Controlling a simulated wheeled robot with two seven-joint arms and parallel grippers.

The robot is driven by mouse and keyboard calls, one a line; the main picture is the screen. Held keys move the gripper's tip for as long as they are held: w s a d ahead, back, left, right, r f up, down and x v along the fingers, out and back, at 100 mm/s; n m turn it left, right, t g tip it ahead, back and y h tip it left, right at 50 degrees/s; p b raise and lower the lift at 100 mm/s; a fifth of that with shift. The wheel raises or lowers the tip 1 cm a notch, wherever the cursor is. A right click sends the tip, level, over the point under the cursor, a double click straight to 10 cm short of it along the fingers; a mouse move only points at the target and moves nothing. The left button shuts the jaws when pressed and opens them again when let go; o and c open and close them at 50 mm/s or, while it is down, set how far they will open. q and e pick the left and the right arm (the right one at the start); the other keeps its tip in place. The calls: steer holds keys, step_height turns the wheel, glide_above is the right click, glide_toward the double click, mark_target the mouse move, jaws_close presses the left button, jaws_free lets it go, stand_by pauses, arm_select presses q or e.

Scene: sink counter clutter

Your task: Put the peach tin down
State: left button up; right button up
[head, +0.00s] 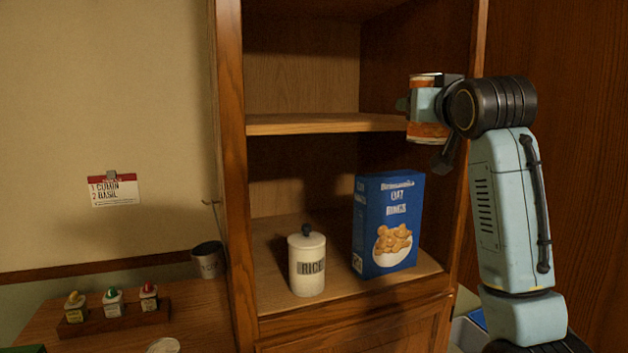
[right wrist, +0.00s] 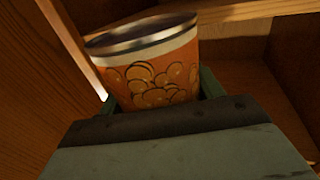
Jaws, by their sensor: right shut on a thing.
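The peach tin (head: 428,132) is orange with a metal rim and a fruit picture on its side. My right gripper (head: 412,104) is shut on it and holds it upright at the front of the upper shelf (head: 330,123), near that shelf's right end. I cannot tell whether the tin touches the shelf. In the right wrist view the tin (right wrist: 155,68) sits between the fingers of my right gripper (right wrist: 155,97), its lower part hidden by the gripper. My left gripper is not in view.
The upper shelf is bare left of the tin. On the lower shelf stand a white rice jar (head: 307,262) and a blue cereal box (head: 388,225). At lower left are a rack of small bottles (head: 113,315) and a dark cup (head: 208,260). A note (head: 113,189) hangs on the wall.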

steer(key=s+d+f+h+b, duration=0.1)
steer(key=s+f, duration=0.1)
steer(key=f, duration=1.3)
steer(key=s+f+b, duration=0.2)
steer(key=f, duration=1.2)
steer(key=s+f+b, duration=0.2)
steer(key=s+f, duration=1.5)
steer(key=f, duration=0.2)
steer(key=shift+s+a, duration=0.15)
